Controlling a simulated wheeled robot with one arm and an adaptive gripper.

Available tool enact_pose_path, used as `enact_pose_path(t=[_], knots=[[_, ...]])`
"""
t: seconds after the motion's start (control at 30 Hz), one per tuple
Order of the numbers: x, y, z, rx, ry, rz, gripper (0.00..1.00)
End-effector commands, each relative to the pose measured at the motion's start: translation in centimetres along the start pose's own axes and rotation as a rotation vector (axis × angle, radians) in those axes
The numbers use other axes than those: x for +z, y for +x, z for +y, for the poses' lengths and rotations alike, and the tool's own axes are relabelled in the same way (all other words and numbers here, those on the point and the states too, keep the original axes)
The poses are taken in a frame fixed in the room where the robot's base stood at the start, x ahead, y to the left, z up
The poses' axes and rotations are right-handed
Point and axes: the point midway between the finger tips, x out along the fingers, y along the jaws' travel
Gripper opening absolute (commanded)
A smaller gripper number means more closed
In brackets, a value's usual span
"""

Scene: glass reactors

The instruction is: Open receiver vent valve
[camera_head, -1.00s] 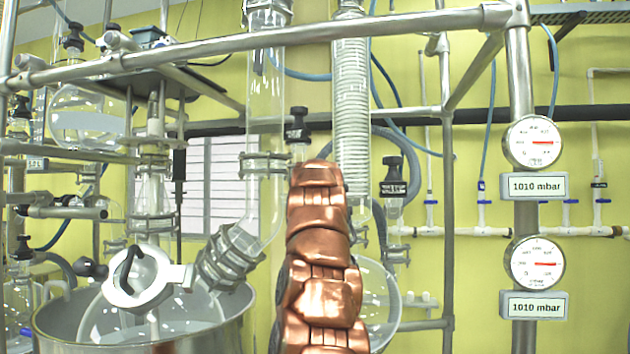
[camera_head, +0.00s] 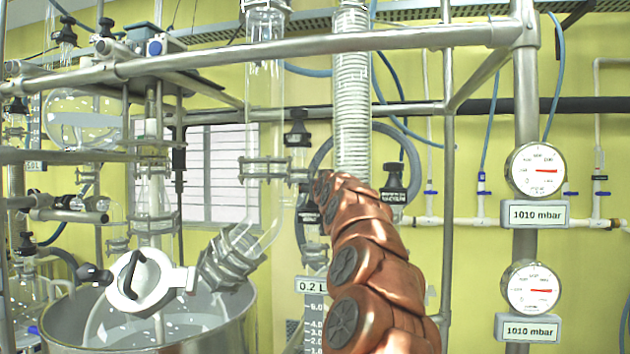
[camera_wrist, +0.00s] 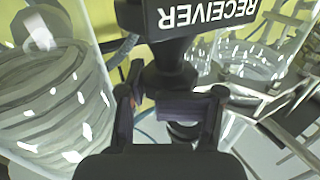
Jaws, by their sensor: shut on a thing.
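In the wrist view, a black valve body with an upside-down label reading RECEIVER (camera_wrist: 208,14) stands in front of my gripper (camera_wrist: 170,112). The two fingers are closed around the dark valve handle (camera_wrist: 185,103) below the label. Whether the valve is open or closed cannot be told. In the head view, my copper arm rises from the lower right and hides the gripper. Two black valve tops show near the arm there, one to its upper left (camera_head: 297,130) and one to its right (camera_head: 393,183). Which valve is held is not clear in that view.
A coiled glass condenser (camera_wrist: 55,95) is close on the left in the wrist view. Glass tubing (camera_head: 264,140) and a horizontal steel rail (camera_head: 330,43) surround the arm. A steel vessel (camera_head: 245,315) stands lower left. Two gauges (camera_head: 539,168) on a post read 1010 mbar.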

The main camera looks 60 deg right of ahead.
Motion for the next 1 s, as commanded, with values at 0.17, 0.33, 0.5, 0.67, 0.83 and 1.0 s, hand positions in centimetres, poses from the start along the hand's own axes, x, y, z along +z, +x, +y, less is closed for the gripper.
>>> enact_pose_path(t=[0.17, 0.33, 0.5, 0.67, 0.83, 1.0], knots=[[-0.11, 0.14, -1.05, -0.052, 0.002, -0.009, 0.02], [-0.05, 0.17, -1.32, -0.096, 0.005, -0.008, 0.03], [-0.3, 0.1, -1.23, -0.147, 0.003, -0.004, 0.02], [0.1, 0.12, -1.28, -0.177, 0.001, -0.005, 0.02], [0.43, 0.18, -1.37, -0.182, -0.001, -0.008, 0.02], [0.51, 0.21, -1.41, -0.183, -0.001, -0.01, 0.43]])
